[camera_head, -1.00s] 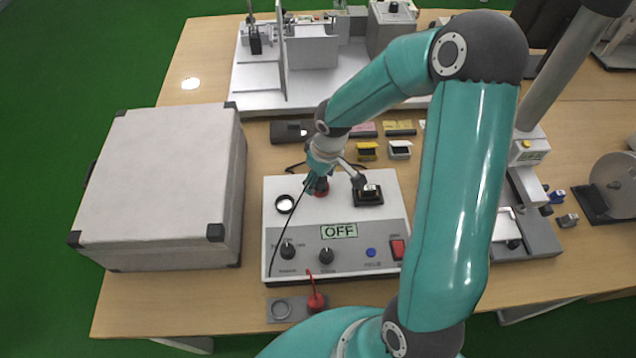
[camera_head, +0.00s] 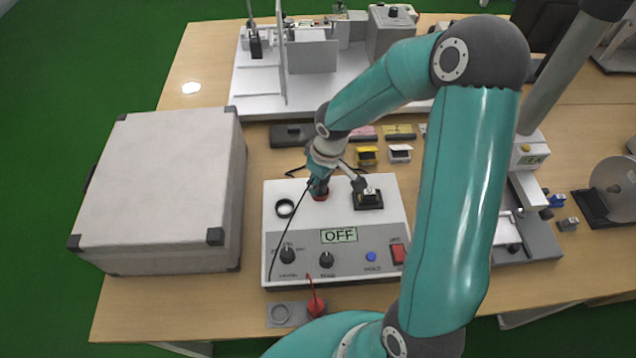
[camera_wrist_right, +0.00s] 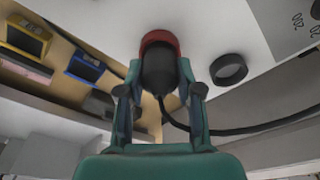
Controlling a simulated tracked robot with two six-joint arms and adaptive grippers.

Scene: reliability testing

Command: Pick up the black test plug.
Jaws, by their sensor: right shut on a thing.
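The black test plug (camera_wrist_right: 160,70) shows in the right wrist view, upright against a red ring (camera_wrist_right: 160,38) on the white tester panel, with a black cable running from it to the right. My right gripper (camera_wrist_right: 160,100) has its fingers on both sides of the plug and is shut on it. In the head view the right gripper (camera_head: 318,185) is at the red socket on the tester (camera_head: 300,235), and the arm mostly hides the plug. The tester's display reads OFF. My left gripper is not in view.
An empty black ring socket (camera_head: 285,208) sits left of the gripper. A red plug (camera_head: 316,303) stands in a grey holder in front of the tester. A large grey case (camera_head: 160,185) stands to the left. A white machine (camera_head: 262,101) stands behind.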

